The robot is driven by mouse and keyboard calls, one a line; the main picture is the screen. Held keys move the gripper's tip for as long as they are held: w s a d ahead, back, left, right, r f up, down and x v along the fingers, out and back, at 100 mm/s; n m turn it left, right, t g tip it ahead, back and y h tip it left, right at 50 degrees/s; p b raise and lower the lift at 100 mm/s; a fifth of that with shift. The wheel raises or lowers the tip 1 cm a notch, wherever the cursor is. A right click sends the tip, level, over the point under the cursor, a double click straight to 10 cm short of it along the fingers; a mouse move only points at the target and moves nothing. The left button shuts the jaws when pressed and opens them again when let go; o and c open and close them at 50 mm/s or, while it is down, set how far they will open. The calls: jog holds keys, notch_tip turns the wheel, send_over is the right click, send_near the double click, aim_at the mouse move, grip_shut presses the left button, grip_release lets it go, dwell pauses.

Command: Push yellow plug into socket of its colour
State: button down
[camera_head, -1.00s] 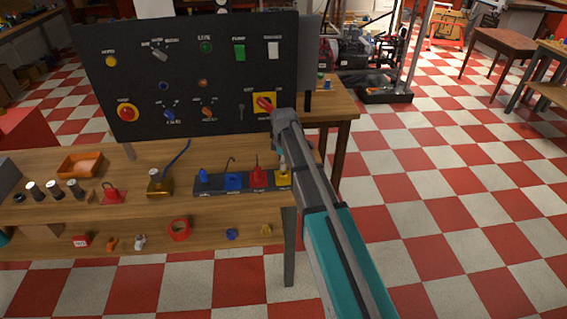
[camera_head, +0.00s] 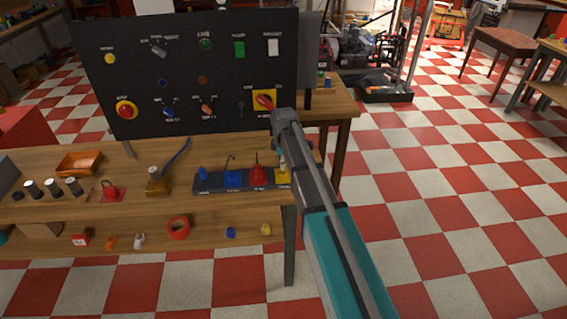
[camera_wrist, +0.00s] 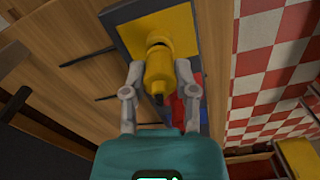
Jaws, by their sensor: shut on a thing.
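The yellow plug (camera_wrist: 158,72) is between the two fingers of my gripper (camera_wrist: 157,84), which is shut on it. Its front end is at the dark opening of the yellow socket (camera_wrist: 178,27) and lined up with it. I cannot tell how deep the plug sits. In the head view, the yellow socket (camera_head: 284,175) is at the right end of the dark socket strip (camera_head: 213,187). My gripper (camera_head: 282,158) is right above it and mostly hides the plug.
A black control panel (camera_head: 190,80) rises behind. An orange tray (camera_head: 79,164) and a brass-coloured block (camera_head: 158,184) are further left on the bench.

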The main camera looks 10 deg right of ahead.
jog(key=shift+f+b, duration=0.55)
jog(key=shift+f, duration=0.05)
jog(key=shift+c, duration=1.6)
grip_release()
jog(key=shift+r, duration=0.1)
notch_tip(320, 180, up, 7)
jog(key=p, duration=0.7)
jog(key=s+a+r+p, duration=0.2)
jog(key=s+a+p, duration=0.1)
jog(key=s+a, duration=0.3)
jog(key=s+a+r+p, duration=0.3)
jog(key=s+a, duration=0.4)
jog(key=a, duration=0.3)
jog(key=shift+r, duration=0.35)
jog(key=shift+a, duration=0.1)
